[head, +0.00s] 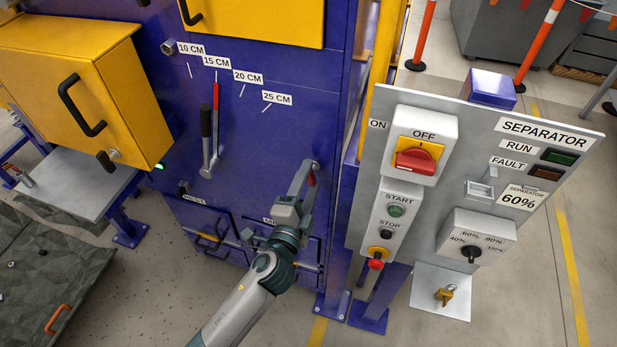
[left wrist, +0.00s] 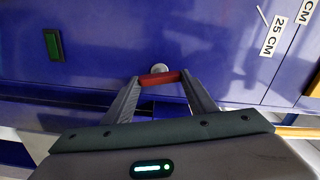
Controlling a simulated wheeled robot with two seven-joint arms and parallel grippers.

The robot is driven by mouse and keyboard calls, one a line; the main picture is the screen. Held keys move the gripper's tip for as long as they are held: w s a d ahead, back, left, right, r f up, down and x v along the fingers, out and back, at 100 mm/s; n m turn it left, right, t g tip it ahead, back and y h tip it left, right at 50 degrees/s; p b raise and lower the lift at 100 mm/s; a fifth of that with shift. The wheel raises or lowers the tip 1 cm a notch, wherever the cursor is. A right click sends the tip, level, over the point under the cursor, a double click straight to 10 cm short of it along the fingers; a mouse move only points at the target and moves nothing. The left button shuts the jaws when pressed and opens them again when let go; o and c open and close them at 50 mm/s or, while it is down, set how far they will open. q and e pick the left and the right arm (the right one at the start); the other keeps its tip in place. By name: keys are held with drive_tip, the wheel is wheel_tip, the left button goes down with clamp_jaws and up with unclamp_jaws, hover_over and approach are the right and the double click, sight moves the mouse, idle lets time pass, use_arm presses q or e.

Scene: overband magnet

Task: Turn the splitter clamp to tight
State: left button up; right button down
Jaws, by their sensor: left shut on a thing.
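The clamp handle (head: 312,179) is a short red bar on the blue machine front, low and right of the distance scale. It also shows in the left wrist view (left wrist: 160,78), lying nearly level between my fingertips with a pale round hub behind it. I take it to be the splitter clamp; no tight or loose mark on it is readable. My left gripper (head: 311,172) is shut on this red handle, a finger at each end in the left wrist view (left wrist: 160,80). My right gripper is not in view.
A lever with a black grip (head: 206,122) and a red-tipped pointer (head: 216,97) stand left of the clamp, the pointer near the 15 CM label. A grey separator panel (head: 455,150) with switches stands close on the right. A yellow box (head: 120,85) juts out at left.

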use_arm(q)
drive_tip(key=shift+m+p, duration=0.35)
drive_tip(key=shift+m, duration=1.15)
drive_tip(key=o, duration=1.1)
drive_tip(key=shift+c, duration=0.2)
drive_tip(key=shift+f, duration=0.1)
drive_tip(key=b+v, duration=0.5)
drive_tip(key=v, duration=1.2)
drive_tip(key=shift+s, duration=0.2)
